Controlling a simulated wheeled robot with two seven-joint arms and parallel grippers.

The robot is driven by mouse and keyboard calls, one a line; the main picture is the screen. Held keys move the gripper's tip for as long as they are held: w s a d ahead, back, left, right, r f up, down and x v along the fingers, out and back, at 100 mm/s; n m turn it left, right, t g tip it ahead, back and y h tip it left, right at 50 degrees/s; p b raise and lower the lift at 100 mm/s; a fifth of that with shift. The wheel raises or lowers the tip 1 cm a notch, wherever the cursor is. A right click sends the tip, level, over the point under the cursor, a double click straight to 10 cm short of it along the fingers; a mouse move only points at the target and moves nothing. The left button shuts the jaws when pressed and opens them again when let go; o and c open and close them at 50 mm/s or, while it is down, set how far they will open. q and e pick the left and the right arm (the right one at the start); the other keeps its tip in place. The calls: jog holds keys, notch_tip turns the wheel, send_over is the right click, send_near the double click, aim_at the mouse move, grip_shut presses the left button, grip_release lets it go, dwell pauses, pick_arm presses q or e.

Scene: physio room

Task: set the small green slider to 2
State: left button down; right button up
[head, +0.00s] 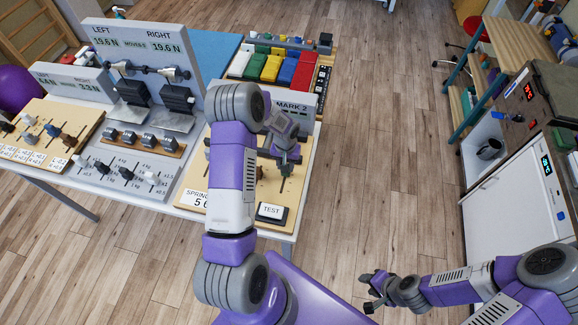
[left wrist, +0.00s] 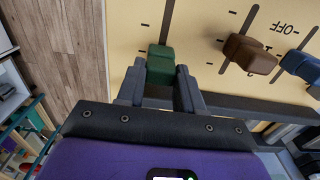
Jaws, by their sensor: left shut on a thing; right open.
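The small green slider (left wrist: 160,65) shows in the left wrist view, at the lower end of its dark slot in a cream panel (left wrist: 205,25). My left gripper (left wrist: 160,86) is shut on its knob, one finger on each side. Tick marks line the slot, but the slider's number is not readable. My right gripper (head: 371,291) is open and empty above the floor, away from the table.
A brown slider (left wrist: 248,55) and a blue slider (left wrist: 302,66) stand right of the green one in the left wrist view. The board carries a TEST button (head: 271,212) and a display reading MARK 2 (head: 296,105). A force rig (head: 150,72) stands behind left.

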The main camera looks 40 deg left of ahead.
pick_arm(q)
jog(key=c, duration=0.7)
grip_release()
jog(key=shift+w+a, duration=0.15)
jog(key=shift+w, duration=0.1)
jog(key=shift+r, duration=0.1)
notch_tip(320, 180, up, 8)
jog(key=shift+f, duration=0.25)
